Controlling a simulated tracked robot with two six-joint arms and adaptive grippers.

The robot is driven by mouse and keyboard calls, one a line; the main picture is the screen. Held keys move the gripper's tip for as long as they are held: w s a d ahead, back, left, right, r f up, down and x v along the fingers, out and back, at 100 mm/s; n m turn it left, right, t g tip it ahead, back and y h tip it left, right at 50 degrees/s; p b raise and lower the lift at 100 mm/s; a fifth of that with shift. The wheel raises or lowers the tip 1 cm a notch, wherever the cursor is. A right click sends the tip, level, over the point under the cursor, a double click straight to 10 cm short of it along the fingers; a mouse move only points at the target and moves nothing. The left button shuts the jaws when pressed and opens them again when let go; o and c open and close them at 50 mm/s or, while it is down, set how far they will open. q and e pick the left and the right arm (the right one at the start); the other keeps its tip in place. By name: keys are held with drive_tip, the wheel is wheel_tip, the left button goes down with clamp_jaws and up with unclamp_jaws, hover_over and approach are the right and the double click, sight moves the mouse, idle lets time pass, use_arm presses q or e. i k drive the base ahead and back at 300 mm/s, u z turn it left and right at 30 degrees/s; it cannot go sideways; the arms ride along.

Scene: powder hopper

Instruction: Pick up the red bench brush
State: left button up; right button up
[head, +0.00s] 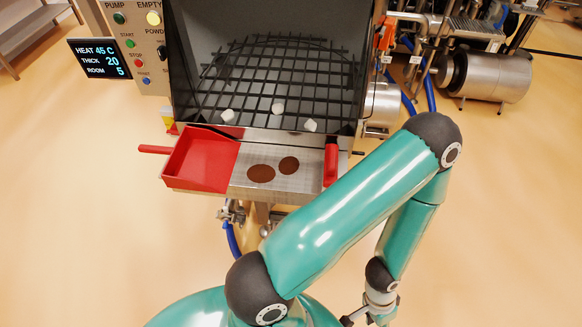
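The red bench brush (330,165) lies at the right end of the metal shelf in front of the hopper, lengthwise from back to front; my arm passes close to its front end. A red dustpan (201,161) sits at the shelf's left end, its handle pointing left. My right gripper (352,319) is at the bottom edge of the picture, well below and apart from the brush. Only a small dark part of it shows, so its opening is hidden. My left gripper is out of view.
Two brown powder patches (261,173) lie on the shelf (245,189) between dustpan and brush. The hopper grid (270,85) behind holds several white lumps. A control panel (140,45) stands at left. Pipes and a steel motor (490,76) are at right. Floor in front is open.

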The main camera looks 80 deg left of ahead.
sight(330, 165)
drive_tip(key=u, duration=0.4)
drive_tip(key=i, duration=0.3)
drive_tip(key=u, duration=2.25)
drive_tip(key=k, duration=0.6)
drive_tip(key=u, duration=0.25)
drive_tip(key=i, duration=0.55)
drive_tip(key=z, duration=0.2)
drive_tip(key=k, duration=0.55)
drive_tip(key=u, duration=0.15)
drive_tip(key=i, duration=0.4)
